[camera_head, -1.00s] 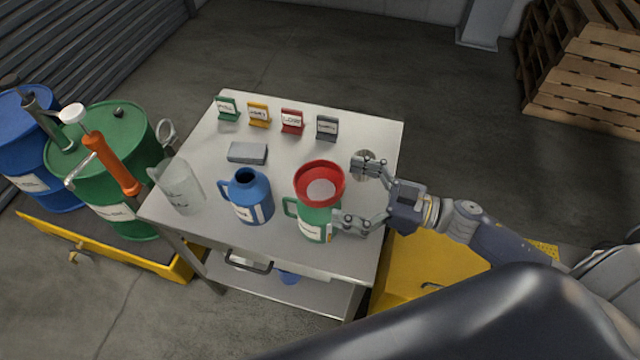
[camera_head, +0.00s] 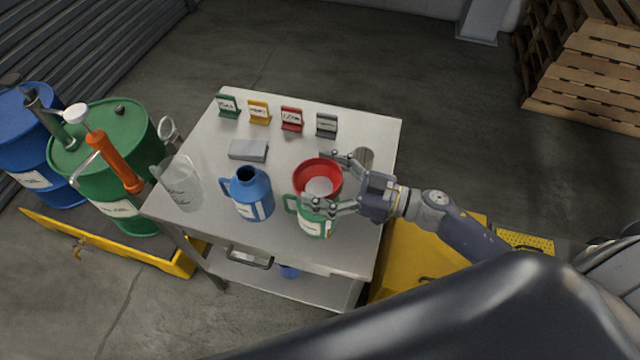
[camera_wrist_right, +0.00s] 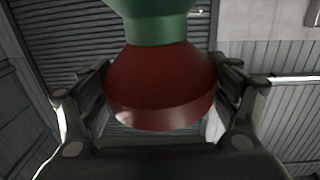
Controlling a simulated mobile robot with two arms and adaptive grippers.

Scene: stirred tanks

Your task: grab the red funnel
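The red funnel (camera_head: 318,172) sits in the mouth of the green jug (camera_head: 316,223), which stands on the steel table. My right gripper (camera_head: 325,179) is open, with one finger on either side of the funnel. In the right wrist view, the funnel (camera_wrist_right: 160,85) appears between the spread fingers, with the jug (camera_wrist_right: 158,22) beyond its narrow end. Whether a finger touches the funnel is hard to tell. My left gripper is not in view.
The blue jug (camera_head: 250,195) stands left of the green jug, and a clear pitcher (camera_head: 180,184) is further left. A grey block (camera_head: 248,150) and several small signs (camera_head: 292,119) are behind. The table (camera_head: 370,118) is bare at its back right.

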